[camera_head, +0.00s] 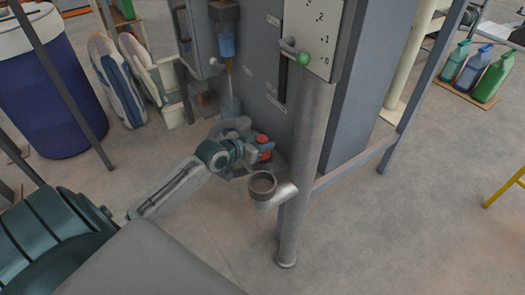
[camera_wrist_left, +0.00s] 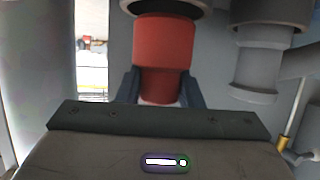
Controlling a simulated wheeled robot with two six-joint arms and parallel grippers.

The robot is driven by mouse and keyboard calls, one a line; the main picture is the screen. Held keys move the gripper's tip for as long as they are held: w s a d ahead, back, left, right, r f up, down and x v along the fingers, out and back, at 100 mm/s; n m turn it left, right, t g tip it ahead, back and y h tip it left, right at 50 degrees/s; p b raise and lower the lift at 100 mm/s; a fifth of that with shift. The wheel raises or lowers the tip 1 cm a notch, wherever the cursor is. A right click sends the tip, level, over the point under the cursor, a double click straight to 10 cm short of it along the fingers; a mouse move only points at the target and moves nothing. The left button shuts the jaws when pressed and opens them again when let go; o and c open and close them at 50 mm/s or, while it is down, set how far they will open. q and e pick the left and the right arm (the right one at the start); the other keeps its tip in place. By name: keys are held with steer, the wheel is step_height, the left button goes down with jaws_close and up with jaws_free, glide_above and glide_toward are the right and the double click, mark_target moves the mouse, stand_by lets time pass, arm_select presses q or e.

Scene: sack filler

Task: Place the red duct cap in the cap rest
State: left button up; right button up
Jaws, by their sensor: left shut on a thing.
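The red duct cap (camera_head: 264,141) is between the fingers of my left gripper (camera_head: 261,150), beside the grey machine. In the left wrist view the red cap (camera_wrist_left: 160,48) fills the space between the fingers of the left gripper (camera_wrist_left: 160,88), which is shut on it. A grey ring with a dark opening (camera_wrist_left: 166,6) shows at the cap's far end; I cannot tell whether they touch. I cannot make out the cap rest for certain. My right gripper is not in view.
An open grey duct elbow (camera_head: 263,186) sticks out from the upright pipe (camera_head: 299,200), close to my left gripper. A blue drum (camera_head: 45,85) and sacks (camera_head: 118,82) stand at the left. Bottles (camera_head: 492,78) stand at the upper right. The floor in front is clear.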

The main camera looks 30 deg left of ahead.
arm_select(q)
step_height(320, 180, down, 4)
steer(key=shift+r, duration=0.25)
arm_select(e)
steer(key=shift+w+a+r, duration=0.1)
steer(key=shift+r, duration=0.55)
arm_select(q)
steer(key=shift+f, duration=0.1)
steer(key=o, duration=1)
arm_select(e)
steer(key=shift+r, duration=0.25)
